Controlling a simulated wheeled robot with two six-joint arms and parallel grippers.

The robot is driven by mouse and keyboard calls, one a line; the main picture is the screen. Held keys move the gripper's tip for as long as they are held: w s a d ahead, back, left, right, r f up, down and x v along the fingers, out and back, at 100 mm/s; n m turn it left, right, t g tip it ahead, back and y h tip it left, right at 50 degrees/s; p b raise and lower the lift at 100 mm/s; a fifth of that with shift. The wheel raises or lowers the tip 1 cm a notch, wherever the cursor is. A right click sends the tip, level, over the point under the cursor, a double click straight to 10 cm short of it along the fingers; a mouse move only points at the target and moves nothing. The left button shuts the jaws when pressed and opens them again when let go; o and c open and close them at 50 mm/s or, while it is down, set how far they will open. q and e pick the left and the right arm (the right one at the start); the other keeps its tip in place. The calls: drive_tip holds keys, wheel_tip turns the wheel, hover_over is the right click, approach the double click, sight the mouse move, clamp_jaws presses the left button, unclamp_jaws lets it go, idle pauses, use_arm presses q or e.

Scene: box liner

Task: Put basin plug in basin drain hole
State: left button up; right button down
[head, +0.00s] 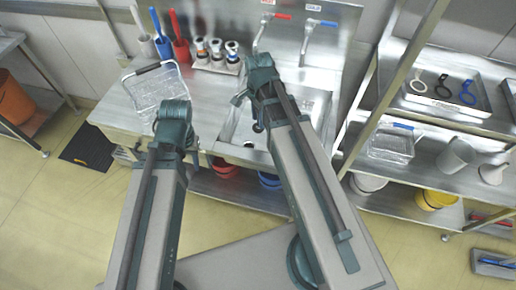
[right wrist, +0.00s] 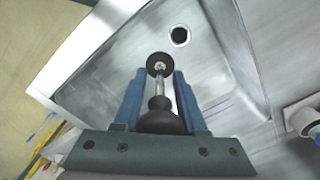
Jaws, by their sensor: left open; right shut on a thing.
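The basin plug (right wrist: 159,65) is a black disc on a thin metal stem with a dark, rounded lower part. My right gripper (right wrist: 158,84) is shut on it, with the stem between the two blue fingers and the disc beyond the tips. The dark round drain hole (right wrist: 179,36) is in the steel basin floor, just beyond and right of the disc; plug and hole are apart. The basin (head: 318,101) also shows in the head view, partly hidden by my right arm. My left gripper (head: 170,112) is over the counter left of the basin; its fingers are mostly hidden.
Two taps (head: 311,27) stand behind the basin. A wire basket (head: 154,82), red and blue upright handles (head: 179,36) and several small bottles (head: 216,50) are on the counter. A shelf rack (head: 428,140) with containers stands at the right. A counter strip is free left of the basin.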

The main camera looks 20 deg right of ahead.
drive_tip(key=w+a+f+n+b, duration=0.1)
drive_tip(key=w+a+f+b, duration=0.2)
drive_tip(key=f+b, duration=0.3)
drive_tip(key=shift+w+f+b, duration=0.3)
drive_tip(key=shift+w+f, duration=0.3)
drive_tip(key=shift+w, duration=0.15)
drive_tip(key=shift+f, duration=0.1)
wheel_tip(320, 180, down, 6)
drive_tip(key=b, duration=0.6)
drive_tip(key=shift+f, duration=0.15)
wheel_tip(320, 180, down, 4)
drive_tip(key=b, duration=0.4)
drive_tip(key=shift+r, duration=0.25)
drive_tip(key=shift+f, duration=0.2)
drive_tip(key=shift+c, duration=2.3)
unclamp_jaws()
drive_tip(key=shift+r, duration=0.1)
